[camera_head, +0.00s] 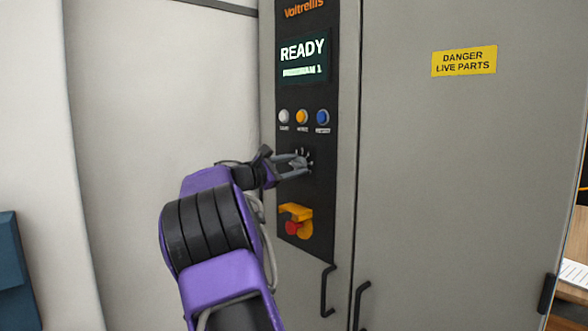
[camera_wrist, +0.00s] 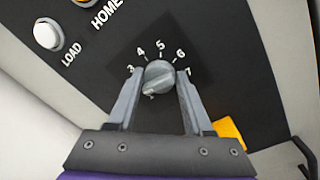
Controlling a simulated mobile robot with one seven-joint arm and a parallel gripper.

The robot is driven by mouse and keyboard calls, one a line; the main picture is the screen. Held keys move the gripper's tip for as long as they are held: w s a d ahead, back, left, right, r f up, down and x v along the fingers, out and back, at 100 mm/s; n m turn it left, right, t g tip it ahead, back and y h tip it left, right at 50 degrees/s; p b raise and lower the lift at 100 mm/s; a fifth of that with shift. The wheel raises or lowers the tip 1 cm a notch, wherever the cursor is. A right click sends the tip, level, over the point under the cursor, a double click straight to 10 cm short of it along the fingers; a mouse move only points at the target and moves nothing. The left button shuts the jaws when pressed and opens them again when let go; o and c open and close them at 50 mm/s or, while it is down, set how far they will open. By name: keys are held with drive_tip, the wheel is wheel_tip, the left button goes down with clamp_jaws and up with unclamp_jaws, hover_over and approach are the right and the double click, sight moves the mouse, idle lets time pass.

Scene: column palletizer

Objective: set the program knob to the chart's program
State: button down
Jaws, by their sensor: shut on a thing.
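The program knob (camera_wrist: 160,76) is a grey round knob on the black control panel (camera_wrist: 205,30). Printed 3, 4, 5, 6 and 7 show around its top and sides. A pale mark on the knob faces lower left, away from these numbers; any number there is hidden or out of view. My gripper (camera_wrist: 158,80) is shut on the knob, one finger on each side. In the head view my gripper (camera_head: 304,166) reaches the panel from the left and mostly hides the knob. The display (camera_head: 303,58) reads READY, with PROGRAM 1 below. No chart is in view.
White, amber and blue buttons (camera_head: 302,117) sit above the knob. A red stop button (camera_head: 293,228) under a yellow guard (camera_head: 296,211) sits below it. Black door handles (camera_head: 327,291) stick out lower down. A yellow danger sign (camera_head: 464,61) is on the cabinet door.

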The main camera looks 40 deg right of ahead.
drive_tip(key=shift+c, duration=1.5)
unclamp_jaws()
drive_tip(key=s+a, duration=0.2)
drive_tip(key=a, duration=1.5)
drive_tip(key=shift+s+a+f, duration=0.15)
drive_tip(key=shift+s+f, duration=0.05)
drive_tip(key=shift+f, duration=0.2)
